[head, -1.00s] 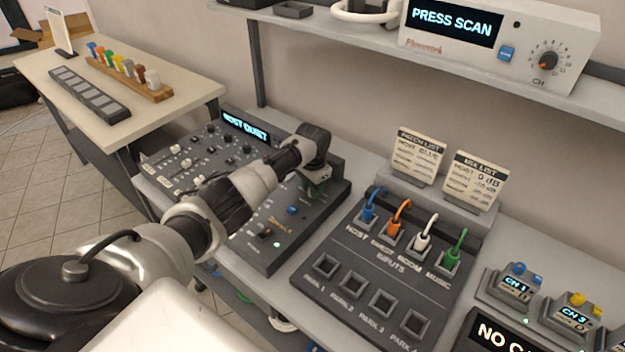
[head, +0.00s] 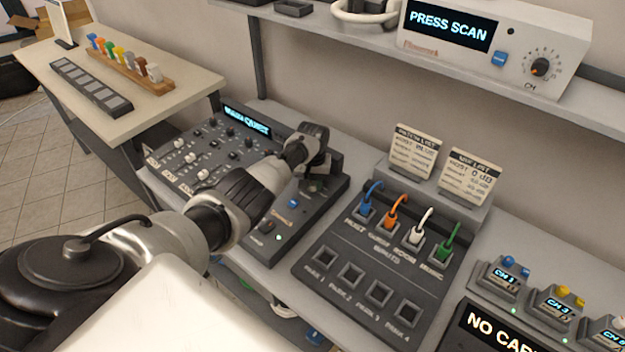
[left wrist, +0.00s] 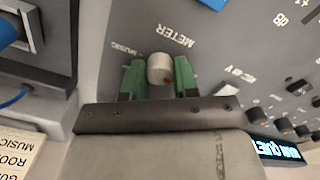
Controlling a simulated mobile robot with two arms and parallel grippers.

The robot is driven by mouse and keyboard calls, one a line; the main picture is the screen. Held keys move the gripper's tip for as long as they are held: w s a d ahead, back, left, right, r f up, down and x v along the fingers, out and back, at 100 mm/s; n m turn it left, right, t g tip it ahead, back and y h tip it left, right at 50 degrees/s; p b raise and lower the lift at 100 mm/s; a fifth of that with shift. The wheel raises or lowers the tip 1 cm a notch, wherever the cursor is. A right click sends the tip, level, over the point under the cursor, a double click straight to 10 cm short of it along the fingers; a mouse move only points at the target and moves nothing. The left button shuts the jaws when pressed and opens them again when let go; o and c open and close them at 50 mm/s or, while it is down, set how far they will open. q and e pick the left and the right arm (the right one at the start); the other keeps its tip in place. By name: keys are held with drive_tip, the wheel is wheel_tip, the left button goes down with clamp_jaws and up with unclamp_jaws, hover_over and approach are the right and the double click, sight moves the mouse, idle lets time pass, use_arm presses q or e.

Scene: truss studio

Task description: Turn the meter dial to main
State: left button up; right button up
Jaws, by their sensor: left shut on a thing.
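The meter dial (left wrist: 160,69) is a small pale round knob on the grey mixer panel, below the upside-down word METER in the left wrist view. My left gripper (left wrist: 159,78) has its green fingers on either side of the dial, shut on it. In the head view the left gripper (head: 316,186) reaches down onto the right part of the mixer (head: 225,165), and the arm hides the dial there. The mixer's display (head: 247,121) appears to read MAIN QUIET; it also shows in the left wrist view (left wrist: 278,151). My right gripper is not in view.
A patch panel (head: 375,262) with several coloured plugs stands right of the mixer, with two cards (head: 413,152) behind it. A shelf (head: 345,48) above carries a scanner unit (head: 497,45). A side table (head: 185,85) stands at left.

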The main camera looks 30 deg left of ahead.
sight(313, 183)
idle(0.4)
use_arm(q)
drive_tip(key=shift+r, duration=0.1)
drive_tip(key=o, duration=0.9)
drive_tip(key=shift+o, duration=0.2)
drive_tip(key=shift+r, duration=0.25)
wheel_tip(313, 183, up, 10)
drive_tip(key=p, duration=0.1)
drive_tip(key=shift+r, duration=0.1)
